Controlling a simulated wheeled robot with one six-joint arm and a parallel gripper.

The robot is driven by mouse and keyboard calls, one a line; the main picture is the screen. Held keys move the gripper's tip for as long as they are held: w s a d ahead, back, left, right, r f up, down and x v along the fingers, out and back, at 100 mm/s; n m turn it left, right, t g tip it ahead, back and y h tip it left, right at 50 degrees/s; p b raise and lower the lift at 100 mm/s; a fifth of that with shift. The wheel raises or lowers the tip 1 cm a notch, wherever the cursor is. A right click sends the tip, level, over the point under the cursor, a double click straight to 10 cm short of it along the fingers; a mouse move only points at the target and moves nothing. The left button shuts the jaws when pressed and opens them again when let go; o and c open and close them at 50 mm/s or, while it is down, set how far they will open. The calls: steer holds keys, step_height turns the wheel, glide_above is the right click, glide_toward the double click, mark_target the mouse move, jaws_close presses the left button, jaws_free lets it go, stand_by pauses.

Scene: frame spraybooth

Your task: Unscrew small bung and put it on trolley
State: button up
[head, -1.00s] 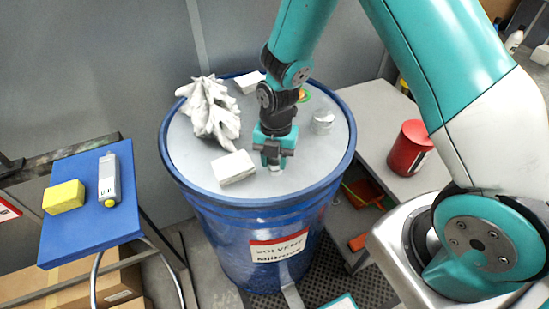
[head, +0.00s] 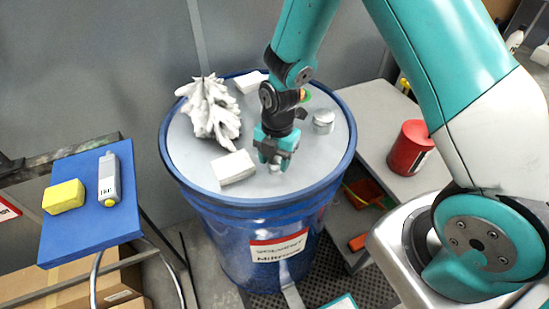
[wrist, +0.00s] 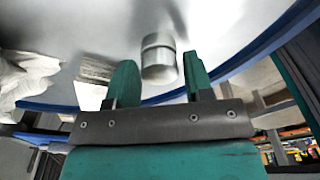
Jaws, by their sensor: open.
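The small bung, a short silvery cylinder, stands on the drum's grey lid (head: 195,158). In the wrist view the small bung (wrist: 158,60) shows between and just beyond my two green fingertips, with a gap on each side. In the head view my gripper (head: 274,158) is low over the front middle of the lid, its jaws apart, and largely hides the bung. A blue-topped stand (head: 85,230), which looks like the trolley, is at the left. My gripper also shows in the wrist view (wrist: 155,85).
On the lid are a crumpled white rag (head: 210,112), a white block (head: 233,168), another pale block (head: 251,82) and a larger silvery cap (head: 323,121). The blue top holds a yellow sponge (head: 64,197) and a grey bottle (head: 109,180); its front is clear. A red can (head: 408,148) stands right.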

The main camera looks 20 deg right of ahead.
steer(key=m, duration=0.6)
steer(key=shift+t, duration=0.3)
steer(key=m, duration=0.6)
steer(key=shift+t, duration=0.4)
steer(key=m, duration=0.6)
steer(key=shift+t, duration=0.3)
steer(key=m, duration=0.6)
steer(key=shift+h, duration=0.4)
steer(key=c, duration=0.6)
steer(key=n, duration=0.4)
steer(key=shift+n+y, duration=0.3)
steer(key=shift+n, duration=0.1)
